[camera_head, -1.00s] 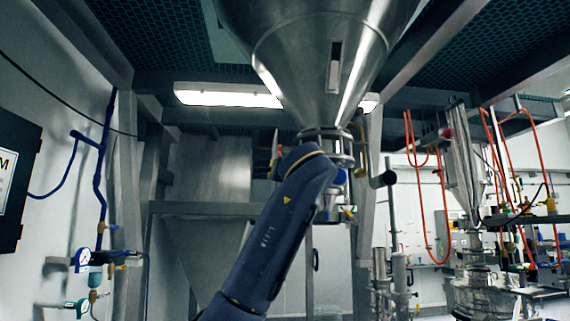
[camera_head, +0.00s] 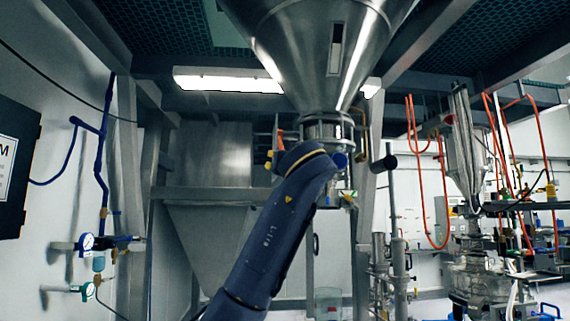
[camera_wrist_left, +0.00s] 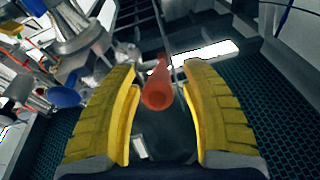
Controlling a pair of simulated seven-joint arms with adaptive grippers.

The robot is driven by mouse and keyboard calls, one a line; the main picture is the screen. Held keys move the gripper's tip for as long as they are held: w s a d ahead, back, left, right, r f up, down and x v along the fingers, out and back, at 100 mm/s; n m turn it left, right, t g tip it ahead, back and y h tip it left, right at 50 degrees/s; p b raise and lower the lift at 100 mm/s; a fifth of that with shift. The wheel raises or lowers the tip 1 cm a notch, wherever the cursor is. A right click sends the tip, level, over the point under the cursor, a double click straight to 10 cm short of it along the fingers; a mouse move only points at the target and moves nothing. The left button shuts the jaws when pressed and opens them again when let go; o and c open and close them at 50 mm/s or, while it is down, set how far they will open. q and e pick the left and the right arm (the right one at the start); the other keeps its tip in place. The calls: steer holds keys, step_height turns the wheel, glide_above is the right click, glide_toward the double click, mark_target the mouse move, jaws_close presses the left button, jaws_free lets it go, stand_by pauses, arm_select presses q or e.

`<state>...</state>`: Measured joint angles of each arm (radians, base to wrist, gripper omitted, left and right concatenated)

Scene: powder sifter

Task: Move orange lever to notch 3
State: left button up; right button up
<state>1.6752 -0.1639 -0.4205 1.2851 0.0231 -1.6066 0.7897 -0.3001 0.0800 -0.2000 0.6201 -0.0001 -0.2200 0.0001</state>
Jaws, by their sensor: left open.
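The orange lever (camera_wrist_left: 157,88) shows in the left wrist view as a round-ended rod pointing toward the camera. My left gripper (camera_wrist_left: 162,72) is open, with a yellow-padded finger on either side of the lever. Gaps show between the lever's end and both pads, so it is not gripped. In the head view a small orange piece (camera_head: 280,140), likely the lever, shows beside the valve section (camera_head: 327,130) under the steel hopper. My dark blue left arm hides most of the gripper there. No notches or numbers can be made out. My right gripper is not in view.
The large steel hopper (camera_head: 315,50) hangs above the arm. Steel frame posts and a second grey hopper (camera_head: 212,230) stand behind. Gauges (camera_head: 88,242) with blue pipes are on the left wall. Orange hoses (camera_head: 420,200) and processing equipment stand at the right.

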arm_select(q)
steer(key=shift+s, duration=0.15)
steer(key=v, duration=1.1)
steer(key=shift+s+f, duration=0.2)
steer(key=shift+s, duration=0.15)
steer(key=shift+d, duration=0.1)
steer(key=shift+c, duration=0.3)
